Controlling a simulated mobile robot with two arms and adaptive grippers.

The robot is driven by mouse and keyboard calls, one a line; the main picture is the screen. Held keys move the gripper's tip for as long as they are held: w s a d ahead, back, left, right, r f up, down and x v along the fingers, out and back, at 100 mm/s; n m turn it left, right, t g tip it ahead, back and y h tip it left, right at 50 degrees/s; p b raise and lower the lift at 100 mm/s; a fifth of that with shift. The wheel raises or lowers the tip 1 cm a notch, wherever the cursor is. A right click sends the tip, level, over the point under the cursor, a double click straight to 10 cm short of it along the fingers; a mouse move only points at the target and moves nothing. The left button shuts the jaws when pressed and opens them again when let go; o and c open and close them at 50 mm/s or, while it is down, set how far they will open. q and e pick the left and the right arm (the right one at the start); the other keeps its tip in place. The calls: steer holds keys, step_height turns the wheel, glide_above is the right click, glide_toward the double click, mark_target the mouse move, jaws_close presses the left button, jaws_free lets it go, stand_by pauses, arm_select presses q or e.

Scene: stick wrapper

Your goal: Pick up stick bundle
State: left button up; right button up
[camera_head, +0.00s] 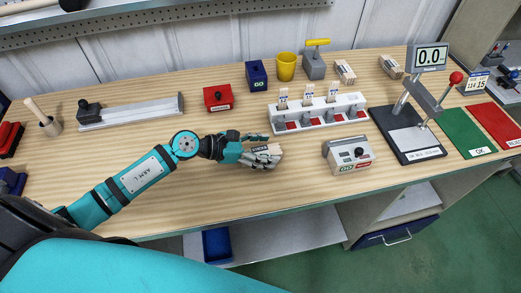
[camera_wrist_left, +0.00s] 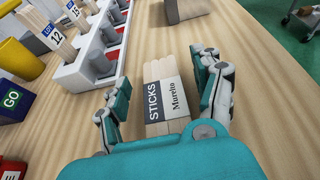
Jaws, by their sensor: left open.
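A stick bundle (camera_wrist_left: 160,72) of pale wooden sticks lies on the wooden table. Its blue and white wrapper reads "STICKS Mureito" in the left wrist view. My left gripper (camera_wrist_left: 164,80) is open, with one teal and grey finger on each side of the bundle. Gaps show between the bundle and both fingers. In the head view the left gripper (camera_head: 262,152) is low over the middle of the table, and its fingers partly hide the bundle. My right gripper is not in view.
A white rack (camera_head: 318,113) with upright labelled stick bundles stands just beyond the gripper. A red box (camera_head: 218,98) and a blue GO block (camera_head: 257,75) stand behind.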

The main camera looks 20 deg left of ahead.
mark_target(268, 150)
arm_select(q)
steer(key=shift+w+d+f, duration=0.2)
steer(key=shift+w+d, duration=0.1)
steer(key=shift+d, duration=0.15)
steer(key=shift+a, duration=0.1)
steer(key=c, duration=1.3)
steer(key=shift+o, duration=0.2)
step_height(268, 150, up, 10)
steer(key=shift+b, duration=0.3)
